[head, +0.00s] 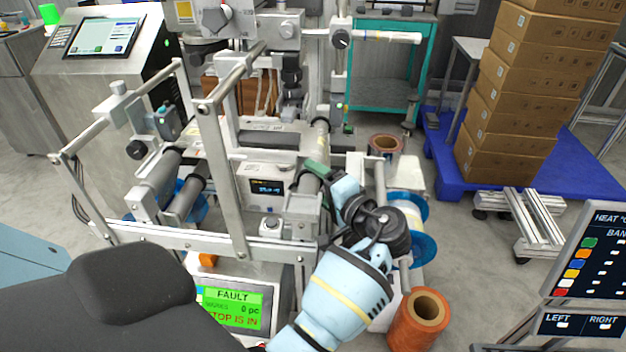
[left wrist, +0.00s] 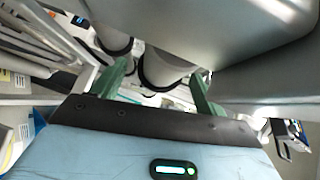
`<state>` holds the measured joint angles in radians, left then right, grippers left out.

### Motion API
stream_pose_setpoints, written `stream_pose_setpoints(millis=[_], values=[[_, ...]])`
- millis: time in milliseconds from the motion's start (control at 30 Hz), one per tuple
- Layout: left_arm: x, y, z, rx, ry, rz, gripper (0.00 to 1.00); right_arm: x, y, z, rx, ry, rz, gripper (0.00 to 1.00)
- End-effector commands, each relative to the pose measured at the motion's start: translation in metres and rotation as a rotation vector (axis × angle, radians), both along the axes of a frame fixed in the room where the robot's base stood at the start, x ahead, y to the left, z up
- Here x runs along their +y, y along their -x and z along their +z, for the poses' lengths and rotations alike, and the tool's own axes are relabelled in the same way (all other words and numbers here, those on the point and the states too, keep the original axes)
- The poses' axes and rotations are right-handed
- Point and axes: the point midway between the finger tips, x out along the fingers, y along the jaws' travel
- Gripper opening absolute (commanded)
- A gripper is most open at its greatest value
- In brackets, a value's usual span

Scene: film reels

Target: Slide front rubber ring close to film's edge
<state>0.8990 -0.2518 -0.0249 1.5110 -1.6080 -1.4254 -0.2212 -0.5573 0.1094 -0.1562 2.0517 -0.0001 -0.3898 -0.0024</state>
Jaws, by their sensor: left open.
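My left gripper (head: 320,172) reaches into the machine from the bottom of the head view, its green fingers beside a pale roller (head: 308,184). In the left wrist view its two green fingers (left wrist: 160,88) are apart, with the end of a pale roller (left wrist: 172,66) between or just beyond them. A dark rubber ring (left wrist: 143,76) goes around that roller. A second dark band (left wrist: 116,50) shows on a roller to its left. I cannot tell whether the fingers touch a ring. The film's edge is not clear in either view. My right gripper is not in view.
A metal frame bar (head: 222,180) stands left of the gripper. A blue-flanged reel (head: 424,246) and an orange roll (head: 420,312) are at its right. Another roll (head: 385,145) lies behind. A screen (head: 232,308) reads FAULT. Boxes (head: 515,120) stand on a blue pallet.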

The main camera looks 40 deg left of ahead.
Motion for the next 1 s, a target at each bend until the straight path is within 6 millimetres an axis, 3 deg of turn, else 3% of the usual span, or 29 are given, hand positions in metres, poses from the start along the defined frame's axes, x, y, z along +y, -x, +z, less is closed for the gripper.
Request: stream_pose_setpoints(millis=[367, 867, 1000], values=[[-0.0019, 0.0001, 0.0000, -0.001, 0.000, 0.000, 0.73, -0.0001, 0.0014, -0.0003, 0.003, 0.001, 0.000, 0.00], [-0.0017, 0.0002, 0.0000, -0.001, 0.000, 0.000, 0.11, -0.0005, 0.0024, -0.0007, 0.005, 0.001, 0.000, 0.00], [0.0011, -0.0043, -0.0003, -0.001, -0.002, 0.000, 0.11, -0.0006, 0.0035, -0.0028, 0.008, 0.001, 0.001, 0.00]])
